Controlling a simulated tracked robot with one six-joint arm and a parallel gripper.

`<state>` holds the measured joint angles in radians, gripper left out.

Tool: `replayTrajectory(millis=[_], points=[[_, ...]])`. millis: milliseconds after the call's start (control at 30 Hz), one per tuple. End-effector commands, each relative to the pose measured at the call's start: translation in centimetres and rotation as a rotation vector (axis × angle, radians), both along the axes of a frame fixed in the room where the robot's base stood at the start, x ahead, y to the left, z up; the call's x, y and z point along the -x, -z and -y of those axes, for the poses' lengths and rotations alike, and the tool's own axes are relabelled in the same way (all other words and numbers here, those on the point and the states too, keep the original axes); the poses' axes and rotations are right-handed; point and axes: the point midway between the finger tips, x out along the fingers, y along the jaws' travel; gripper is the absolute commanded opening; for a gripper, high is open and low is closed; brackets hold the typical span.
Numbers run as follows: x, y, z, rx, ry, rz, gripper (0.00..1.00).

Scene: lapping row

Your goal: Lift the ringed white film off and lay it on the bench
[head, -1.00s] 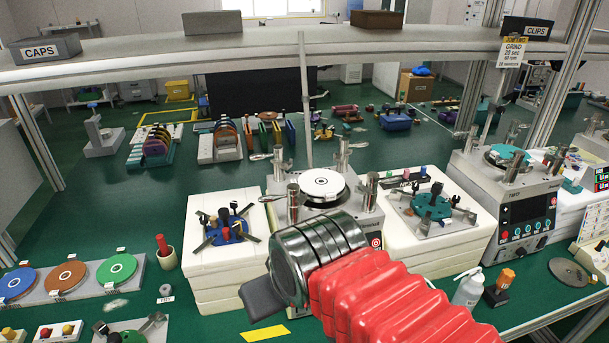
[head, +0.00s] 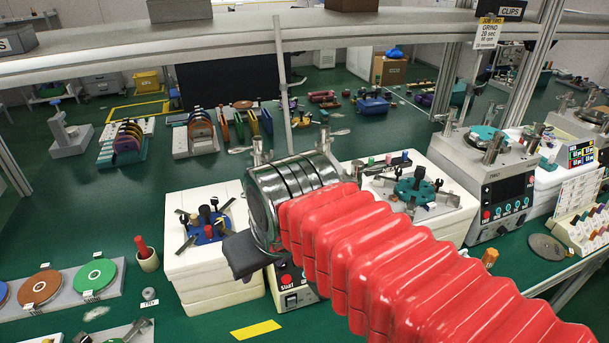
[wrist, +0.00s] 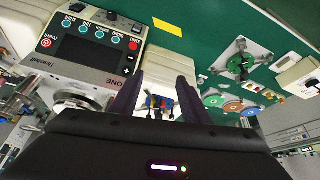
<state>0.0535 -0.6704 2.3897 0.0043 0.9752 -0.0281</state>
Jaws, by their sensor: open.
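The ringed white film is not visible in the head view now; my arm and wrist cover the top of the middle lapping machine (head: 291,290), whose front with the red START button shows below. In the wrist view that machine's control panel (wrist: 90,48) is at the upper left, seen turned over. A round silvery part (wrist: 82,101) shows beside it, partly cut off by my gripper body; I cannot tell whether film lies on it. My gripper (wrist: 157,95) is open, its two dark fingers apart with nothing seen held between them.
A white block with a blue fixture (head: 208,228) stands left of the machine, another with a teal fixture (head: 415,190) right of it. A yellow strip (head: 257,329) lies on the green bench in front. A shelf (head: 200,45) spans above. Coloured discs (head: 95,273) lie left.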

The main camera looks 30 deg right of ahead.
Motion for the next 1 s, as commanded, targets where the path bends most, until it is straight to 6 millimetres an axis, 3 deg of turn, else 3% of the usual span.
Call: replayTrajectory(millis=[500, 1000], points=[[-7.6, -9.0, 7.6, 0.001, 0.109, -0.204, 0.42], [-12.8, -13.8, 17.6, -0.050, 0.204, -0.396, 0.42]])
